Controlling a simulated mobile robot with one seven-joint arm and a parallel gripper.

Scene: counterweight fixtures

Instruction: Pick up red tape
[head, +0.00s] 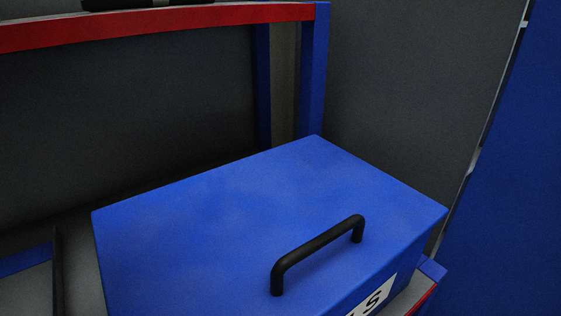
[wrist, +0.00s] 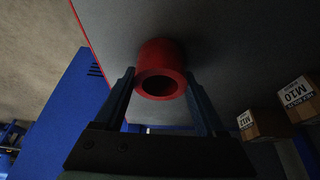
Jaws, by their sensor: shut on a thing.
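The red tape (wrist: 160,54) is a red ring-shaped roll in the upper middle of the wrist view, its open hole facing the camera. My gripper (wrist: 160,88) has one finger on each side of the roll and is shut on it. The roll lies close to a grey surface (wrist: 230,40); I cannot tell whether it touches it. Neither the tape nor my gripper shows in the head view.
In the head view a blue box (head: 220,215) with a black handle (head: 317,254) stands before a red-edged shelf (head: 150,27). In the wrist view, cardboard boxes (wrist: 265,124) labelled M10 and M12 are at right, and a blue cabinet (wrist: 65,115) at left.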

